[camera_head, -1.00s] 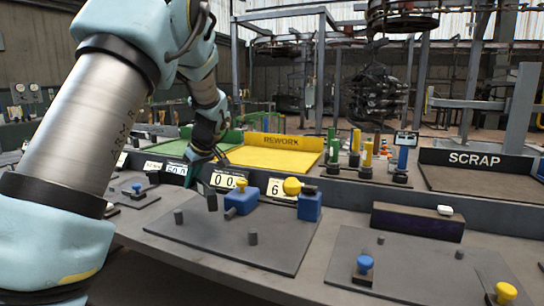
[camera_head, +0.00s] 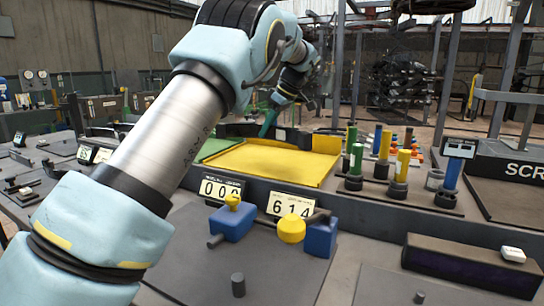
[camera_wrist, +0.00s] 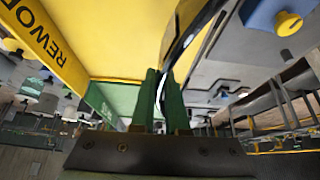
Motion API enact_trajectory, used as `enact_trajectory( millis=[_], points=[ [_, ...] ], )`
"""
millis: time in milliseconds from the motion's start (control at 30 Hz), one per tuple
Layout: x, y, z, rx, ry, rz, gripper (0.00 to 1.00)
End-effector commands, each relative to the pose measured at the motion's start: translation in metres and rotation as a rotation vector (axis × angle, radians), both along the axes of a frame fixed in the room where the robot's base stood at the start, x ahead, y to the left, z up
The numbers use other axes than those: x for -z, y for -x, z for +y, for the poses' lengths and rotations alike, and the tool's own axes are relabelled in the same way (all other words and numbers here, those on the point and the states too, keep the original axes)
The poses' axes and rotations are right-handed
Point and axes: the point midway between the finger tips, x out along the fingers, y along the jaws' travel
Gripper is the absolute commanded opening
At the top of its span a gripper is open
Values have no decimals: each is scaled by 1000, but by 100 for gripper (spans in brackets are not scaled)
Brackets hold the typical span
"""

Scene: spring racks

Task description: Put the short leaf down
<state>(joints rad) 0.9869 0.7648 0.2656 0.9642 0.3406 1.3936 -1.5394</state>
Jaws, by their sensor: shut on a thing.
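The short leaf (camera_wrist: 177,45) is a thin, dark, curved strip in the wrist view. It runs up from between the green fingers of my gripper (camera_wrist: 160,97), which is shut on it. In the head view my gripper (camera_head: 268,122) is at the far end of my arm, above the back edge of the green and yellow trays. In the wrist view the yellow REWORK tray (camera_wrist: 115,30) and the green tray (camera_wrist: 115,97) lie beyond the fingers. The yellow tray (camera_head: 275,165) is empty in the head view.
Blue blocks with yellow knobs (camera_head: 232,225) sit on the near plate. Several coloured posts (camera_head: 355,158) stand right of the yellow tray. A SCRAP bin (camera_head: 505,165) is at far right. A dark box (camera_head: 455,265) lies at right front.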

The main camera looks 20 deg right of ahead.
Motion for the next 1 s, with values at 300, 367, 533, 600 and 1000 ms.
enact_trajectory(
  millis=[300, 367, 533, 600, 1000],
  points=[
    [40, -1, 1, 0, -1, -3, 0],
    [43, -1, 1, 1, -1, -3, 0],
    [56, 0, 1, 0, -1, -2, 0],
    [65, 0, 1, 0, -2, 0, 0],
    [81, 0, 1, 1, 1, -4, 0]
  ],
)
